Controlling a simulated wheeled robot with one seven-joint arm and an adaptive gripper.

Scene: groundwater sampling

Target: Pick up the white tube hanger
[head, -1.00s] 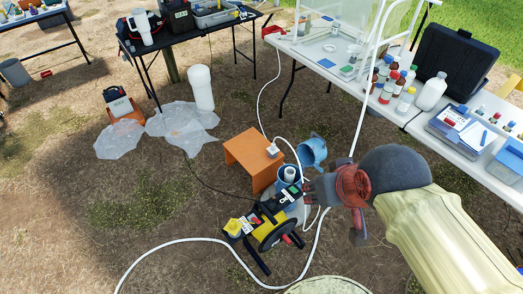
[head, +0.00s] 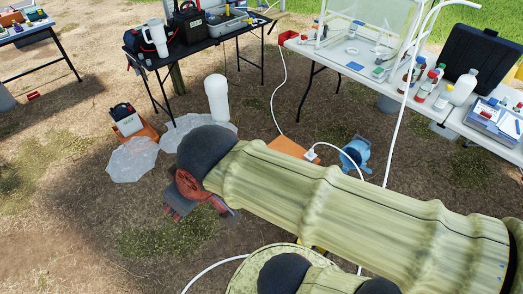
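I cannot single out a white tube hanger for certain. A white tube (head: 405,100) rises at the right and bends over at the top, in front of the white table; its lower part passes behind my arm. A white framed enclosure (head: 322,27) stands on that table. My gripper (head: 195,212) is low over the bare ground at centre left, well away from the tables. My dark wrist hides much of it, so its fingers are unclear. No held object shows.
A black table (head: 190,45) stands at the back left, a white table (head: 345,68) with bottles at the right. A white cylinder (head: 217,98) stands near a clear sheet (head: 132,157). A blue container (head: 354,155) and orange stool (head: 286,147) are partly behind my arm.

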